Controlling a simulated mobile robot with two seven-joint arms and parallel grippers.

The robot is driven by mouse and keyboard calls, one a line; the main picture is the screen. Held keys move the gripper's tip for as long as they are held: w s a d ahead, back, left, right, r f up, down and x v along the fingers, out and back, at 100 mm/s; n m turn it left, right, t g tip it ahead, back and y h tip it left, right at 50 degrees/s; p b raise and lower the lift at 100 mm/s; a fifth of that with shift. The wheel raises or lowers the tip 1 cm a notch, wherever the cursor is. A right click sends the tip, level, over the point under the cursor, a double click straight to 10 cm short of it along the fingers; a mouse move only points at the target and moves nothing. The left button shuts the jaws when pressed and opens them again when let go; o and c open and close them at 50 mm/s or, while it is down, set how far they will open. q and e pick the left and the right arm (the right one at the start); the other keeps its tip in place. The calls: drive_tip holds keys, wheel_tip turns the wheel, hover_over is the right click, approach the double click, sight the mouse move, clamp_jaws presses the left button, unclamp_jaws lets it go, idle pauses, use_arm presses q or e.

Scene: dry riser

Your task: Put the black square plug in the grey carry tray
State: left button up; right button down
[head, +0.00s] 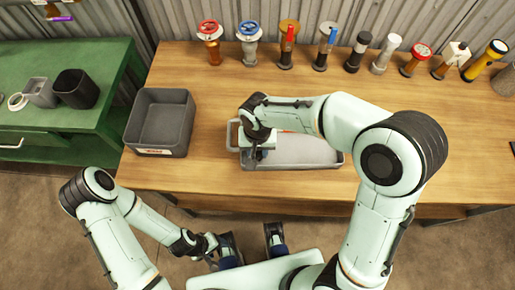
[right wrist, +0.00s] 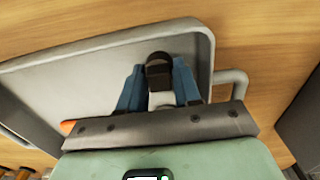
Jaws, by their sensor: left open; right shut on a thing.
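The black square plug (right wrist: 158,72) is between the blue fingers of my right gripper (right wrist: 160,90), with a pale part showing below it. My right gripper also shows in the head view (head: 258,152), shut on the plug over the left end of the grey carry tray (head: 308,154). The tray's floor and rim show behind the plug in the right wrist view (right wrist: 75,85). I cannot tell whether the plug touches the tray floor. My left gripper (head: 228,246) is open, low in front of the table, away from the tray.
A dark grey bin (head: 160,146) stands left of the tray. Several valves, torches and fittings line the table's back edge. An orange thing (right wrist: 68,127) shows partly at the tray, mostly hidden. Table right of the tray is clear.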

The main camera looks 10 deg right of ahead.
drive_tip(key=c, duration=0.8)
unclamp_jaws()
drive_tip(key=shift+f, duration=0.1)
drive_tip(key=shift+r, duration=0.25)
wheel_tip(320, 180, up, 12)
drive_tip(key=shift+f+p, duration=0.1)
drive_tip(key=shift+p, duration=0.95)
